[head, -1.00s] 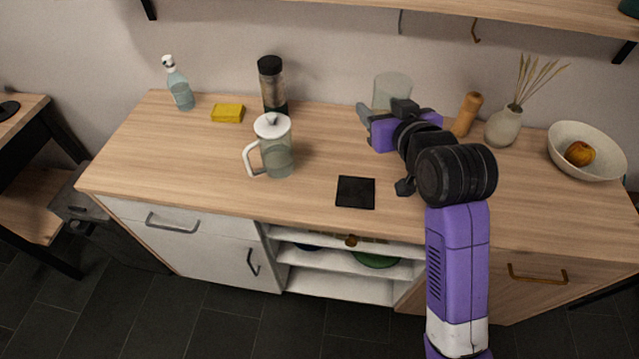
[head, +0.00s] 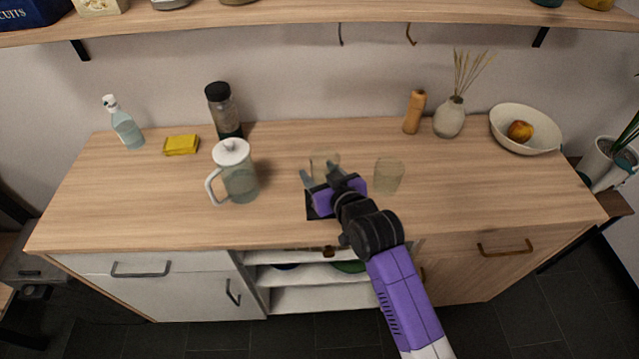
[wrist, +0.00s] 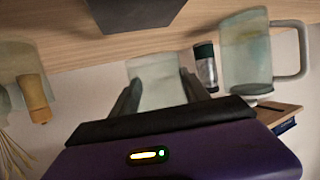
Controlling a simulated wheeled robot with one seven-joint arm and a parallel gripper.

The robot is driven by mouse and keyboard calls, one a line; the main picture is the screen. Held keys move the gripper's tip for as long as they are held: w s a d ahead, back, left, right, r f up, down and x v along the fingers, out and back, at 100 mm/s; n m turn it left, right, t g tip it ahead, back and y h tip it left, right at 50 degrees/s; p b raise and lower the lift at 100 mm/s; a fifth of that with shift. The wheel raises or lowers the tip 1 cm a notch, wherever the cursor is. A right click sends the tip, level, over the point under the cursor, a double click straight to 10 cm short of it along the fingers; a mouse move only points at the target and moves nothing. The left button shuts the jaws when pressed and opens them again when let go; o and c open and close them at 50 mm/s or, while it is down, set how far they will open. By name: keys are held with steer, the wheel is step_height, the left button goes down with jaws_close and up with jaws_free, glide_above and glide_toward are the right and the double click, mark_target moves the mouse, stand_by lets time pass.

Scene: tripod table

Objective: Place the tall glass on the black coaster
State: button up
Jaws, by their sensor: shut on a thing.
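My gripper (head: 322,182) is shut on a clear glass (head: 325,160), which also shows between the fingers in the wrist view (wrist: 157,82). The black coaster (head: 316,212) lies on the counter, partly hidden by my gripper. In the wrist view the coaster (wrist: 130,12) is at the top edge, and a gap shows between it and the held glass. I cannot tell how high the glass is. A second clear glass (head: 388,175) stands on the counter to the right of my gripper.
A white-lidded jug (head: 238,180) stands left of the coaster. A dark-capped bottle (head: 223,110), yellow sponge (head: 181,145) and spray bottle (head: 124,125) are further back left. A wooden mill (head: 414,112), vase (head: 450,118) and bowl (head: 526,130) are back right. The front counter is clear.

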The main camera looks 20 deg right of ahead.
steer(key=shift+f, duration=2.15)
steer(key=shift+f, duration=0.1)
steer(key=o, duration=1.6)
steer(key=shift+r, duration=0.2)
steer(key=v, duration=1.2)
steer(key=shift+f+b, duration=0.1)
steer(key=shift+b, duration=0.25)
